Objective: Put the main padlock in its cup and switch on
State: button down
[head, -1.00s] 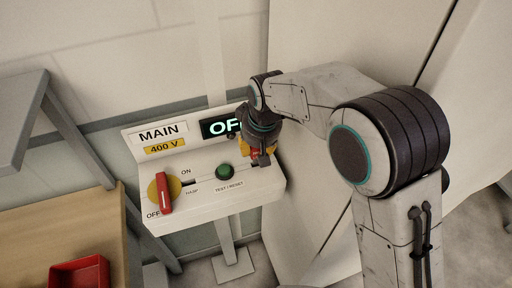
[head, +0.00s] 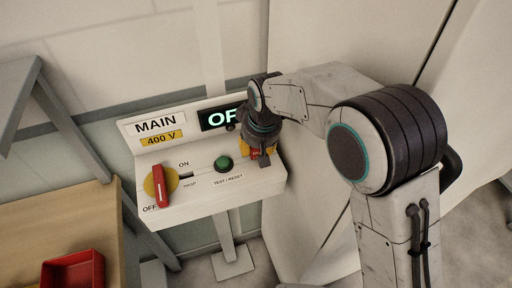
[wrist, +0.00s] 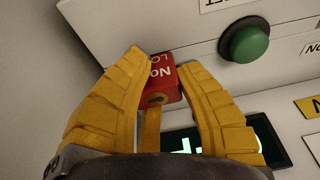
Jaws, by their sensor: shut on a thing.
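The red padlock (wrist: 161,82), with white lettering partly showing, is between the yellow fingers of my gripper (wrist: 163,62) in the wrist view. My gripper (head: 262,158) is shut on it at the right end of the white MAIN 400 V panel (head: 205,196). In the head view only a small red part of the padlock (head: 254,154) shows. The switch's red handle (head: 161,187) stands on a yellow disc beside the ON and OFF marks. The display (head: 218,118) shows "OF", its right part hidden by my gripper. I cannot make out the cup.
A green TEST / RESET button (head: 223,165) sits on the panel just left of my gripper. A hasp slot (head: 198,174) lies between handle and button. A wooden bench (head: 50,225) with a red tray (head: 73,270) stands at the left. A pale wall or cabinet is close behind my arm.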

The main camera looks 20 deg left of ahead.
jog(key=shift+f, duration=0.2)
jog(key=c, duration=0.9)
grip_release()
jog(key=shift+r, duration=0.1)
jog(key=shift+o, duration=0.2)
jog(key=v, duration=1.2)
jog(key=shift+o, duration=0.6)
